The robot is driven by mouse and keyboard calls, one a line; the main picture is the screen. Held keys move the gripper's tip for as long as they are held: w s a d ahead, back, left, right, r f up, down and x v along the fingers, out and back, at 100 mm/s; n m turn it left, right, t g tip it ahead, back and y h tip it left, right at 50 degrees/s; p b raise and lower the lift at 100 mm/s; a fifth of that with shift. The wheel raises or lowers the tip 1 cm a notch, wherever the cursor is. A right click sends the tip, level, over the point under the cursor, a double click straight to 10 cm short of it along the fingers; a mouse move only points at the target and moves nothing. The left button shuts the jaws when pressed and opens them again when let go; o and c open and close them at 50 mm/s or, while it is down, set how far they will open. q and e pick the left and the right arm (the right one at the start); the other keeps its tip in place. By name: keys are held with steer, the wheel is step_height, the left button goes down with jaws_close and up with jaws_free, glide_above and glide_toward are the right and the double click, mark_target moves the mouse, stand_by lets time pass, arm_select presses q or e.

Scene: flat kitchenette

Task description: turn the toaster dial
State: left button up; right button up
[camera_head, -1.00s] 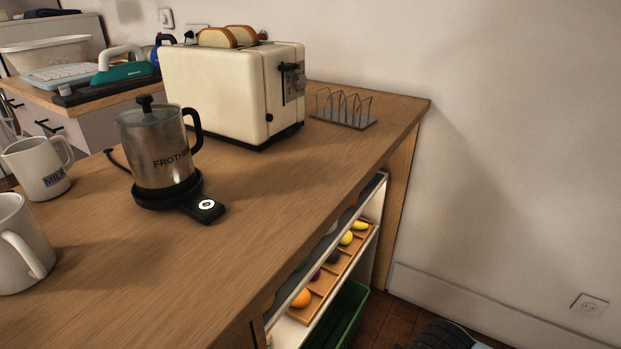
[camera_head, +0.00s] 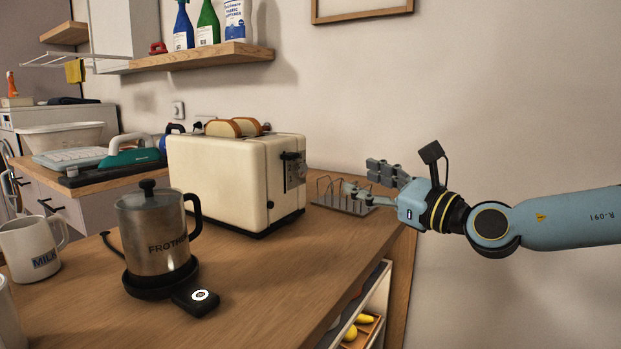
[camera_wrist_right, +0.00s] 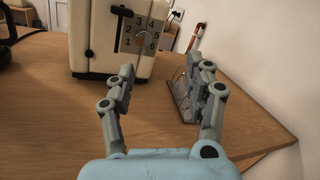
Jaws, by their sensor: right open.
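The cream toaster (camera_head: 225,185) stands on the wooden counter with bread slices (camera_head: 233,127) in its top. Its control panel is on the right end, with a dark lever (camera_head: 290,156). In the right wrist view the toaster (camera_wrist_right: 97,40) shows the dial (camera_wrist_right: 142,38) among printed numbers 1 to 6, with the lever (camera_wrist_right: 121,11) at its upper left. My right gripper (camera_head: 362,180) is open and empty, right of the toaster and apart from it. In the right wrist view its fingers (camera_wrist_right: 166,72) are spread, with the dial ahead between them. My left gripper is not in view.
A wire toast rack (camera_head: 343,197) stands right of the toaster, close to my right fingers in the picture. A milk frother (camera_head: 157,235) on its base and a MILK jug (camera_head: 32,248) stand at the left.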

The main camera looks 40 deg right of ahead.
steer(key=w+n+g+y, duration=0.2)
steer(key=n, duration=0.4)
steer(key=b, duration=0.4)
glide_toward(304, 171)
steer(key=d+x, duration=0.1)
steer(key=x, duration=0.1)
steer(key=shift+n+y, duration=0.3)
steer(key=shift+n, duration=0.3)
steer(key=p+x, duration=0.5)
steer(key=shift+a+r, duration=0.15)
steer(key=shift+a, duration=0.15)
steer(key=shift+p+x, duration=0.45)
steer(key=shift+x, duration=0.3)
steer(key=shift+f, duration=0.2)
jaws_close()
